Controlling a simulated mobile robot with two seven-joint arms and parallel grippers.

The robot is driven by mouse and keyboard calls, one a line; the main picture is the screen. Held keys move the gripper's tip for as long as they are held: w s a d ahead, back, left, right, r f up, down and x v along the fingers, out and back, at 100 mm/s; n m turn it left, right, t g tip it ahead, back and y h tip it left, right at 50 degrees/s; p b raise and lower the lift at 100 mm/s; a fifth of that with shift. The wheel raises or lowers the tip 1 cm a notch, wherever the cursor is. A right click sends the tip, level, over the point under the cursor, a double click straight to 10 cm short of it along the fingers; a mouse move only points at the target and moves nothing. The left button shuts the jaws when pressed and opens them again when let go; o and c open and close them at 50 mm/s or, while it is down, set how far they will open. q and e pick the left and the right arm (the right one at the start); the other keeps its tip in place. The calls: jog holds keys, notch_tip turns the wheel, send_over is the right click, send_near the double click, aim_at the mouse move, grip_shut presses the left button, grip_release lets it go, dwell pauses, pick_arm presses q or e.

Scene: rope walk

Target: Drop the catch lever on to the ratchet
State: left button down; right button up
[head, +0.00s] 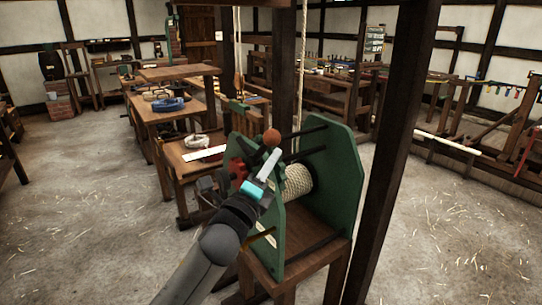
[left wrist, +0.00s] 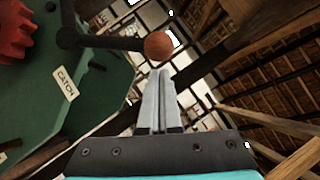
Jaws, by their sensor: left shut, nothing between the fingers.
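The catch lever is a dark bar (left wrist: 105,41) with an orange-red ball knob (left wrist: 158,46); the knob also shows in the head view (head: 271,137). The lever is mounted on the green side plate of the winch (head: 344,175), above a label reading CATCH (left wrist: 66,82). The red toothed ratchet (left wrist: 15,30) is at the upper left of the left wrist view, partly cut off; it also shows in the head view (head: 237,169). My left gripper (left wrist: 157,72) is shut and empty, with its fingertips just below the knob in the picture. Contact cannot be told. My right gripper is out of view.
A rope-wound drum (head: 297,180) lies between the winch plates, on a wooden stand (head: 290,255). A dark post (head: 393,130) rises just right of the winch. Workbenches (head: 168,103) stand behind to the left. The floor at left is open.

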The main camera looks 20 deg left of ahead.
pick_arm(q)
jog(key=shift+w+a+r, duration=0.2)
jog(key=shift+w+r, duration=0.05)
jog(key=shift+w, duration=0.05)
jog(key=shift+a+r+p, duration=0.1)
jog(key=shift+r+p, duration=0.2)
jog(key=shift+p, duration=0.3)
jog(key=w+a+r+n+g+y+p, duration=0.1)
jog(key=w+a+r+n+g+p, duration=0.3)
jog(key=p, duration=1.5)
notch_tip(320, 180, up, 2)
jog(key=w+a+n, duration=0.1)
jog(key=a+n, duration=0.1)
jog(key=n, duration=0.1)
jog(key=shift+w+a+r+y, duration=0.15)
jog(key=shift+a+r+y, duration=0.05)
jog(key=shift+a+y, duration=0.2)
jog(key=shift+a+r, duration=0.1)
